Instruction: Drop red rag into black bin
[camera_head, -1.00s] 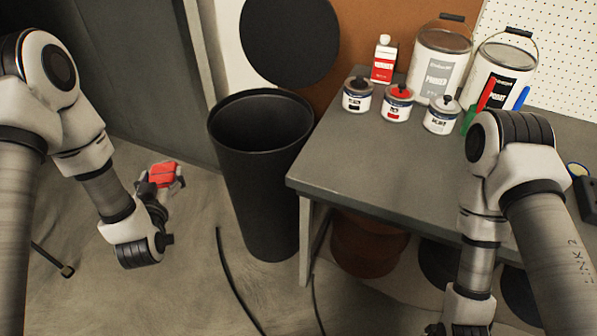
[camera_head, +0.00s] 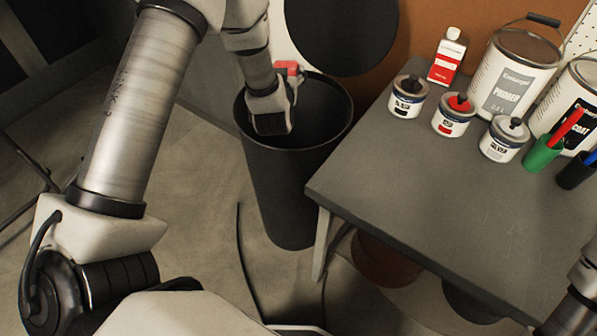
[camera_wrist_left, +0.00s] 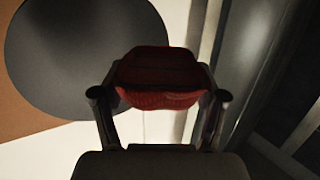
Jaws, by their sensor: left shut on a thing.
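The red rag (camera_wrist_left: 160,78) is held between the two fingers of my left gripper (camera_wrist_left: 160,92), which is shut on it. In the head view a small part of the rag (camera_head: 288,68) shows at the far rim of the black bin, and my left wrist hides the rest. The black bin (camera_head: 285,205) stands upright on the floor, with its open mouth up. My left wrist is over the left part of that mouth. Most of my left gripper (camera_head: 291,78) is hidden behind the wrist. My right gripper is out of view.
A grey table (camera_head: 400,190) stands right of the bin, with small paint cans (camera_head: 453,116), a red and white bottle (camera_head: 447,57) and large paint pails (camera_head: 512,75) on it. A black disc (camera_head: 340,30) is on the wall behind the bin.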

